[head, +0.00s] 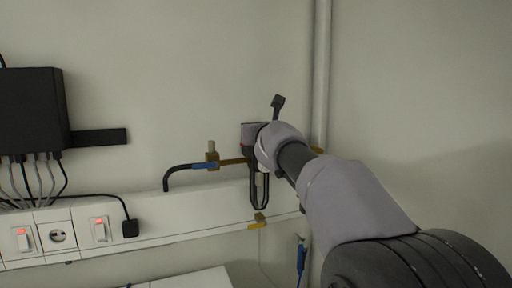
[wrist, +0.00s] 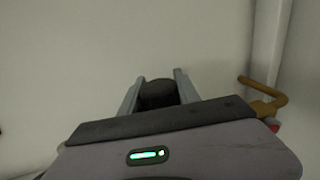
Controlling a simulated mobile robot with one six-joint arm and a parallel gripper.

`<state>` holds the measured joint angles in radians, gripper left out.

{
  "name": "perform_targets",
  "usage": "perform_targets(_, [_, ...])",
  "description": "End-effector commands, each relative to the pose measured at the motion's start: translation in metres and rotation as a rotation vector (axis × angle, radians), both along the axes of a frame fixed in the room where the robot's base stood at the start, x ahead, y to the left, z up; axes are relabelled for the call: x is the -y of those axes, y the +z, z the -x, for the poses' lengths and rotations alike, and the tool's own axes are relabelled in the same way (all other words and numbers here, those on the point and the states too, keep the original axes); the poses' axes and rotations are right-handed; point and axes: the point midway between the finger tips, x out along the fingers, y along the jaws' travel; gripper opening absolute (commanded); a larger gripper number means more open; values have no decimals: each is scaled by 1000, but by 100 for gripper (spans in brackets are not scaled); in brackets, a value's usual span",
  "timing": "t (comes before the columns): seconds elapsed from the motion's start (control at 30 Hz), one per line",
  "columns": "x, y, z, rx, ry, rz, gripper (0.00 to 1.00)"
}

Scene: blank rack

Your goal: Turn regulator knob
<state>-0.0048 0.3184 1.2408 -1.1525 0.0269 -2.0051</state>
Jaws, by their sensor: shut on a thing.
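The black regulator knob (wrist: 158,95) shows in the wrist view between the two grey fingers of my gripper (wrist: 159,80), which is shut on it. In the head view my gripper (head: 252,133) is at the wall, on top of the regulator (head: 258,190), and hides the knob. The regulator's dark lower body hangs below my gripper. A brass pipe with a fitting (head: 212,158) joins it from the left. How far the knob is turned cannot be seen.
A white trunking (head: 185,207) with switches and a socket runs along the wall below. A black box (head: 32,110) with cables hangs at the left. A vertical pipe (head: 322,70) stands to the right. A brass valve (head: 258,220) sits below the regulator. The wall above is clear.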

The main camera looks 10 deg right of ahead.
Motion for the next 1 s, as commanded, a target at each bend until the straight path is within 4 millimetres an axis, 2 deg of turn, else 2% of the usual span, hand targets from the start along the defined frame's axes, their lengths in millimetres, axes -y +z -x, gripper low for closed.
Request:
perform_targets(0.03, [-1, -8, -1, -1, -31, 0, 0])
perform_targets(0.5, [8, -2, 1, -7, -311, -2, 0])
perform_targets(1.0, [11, -3, 2, -6, -372, -4, 0])
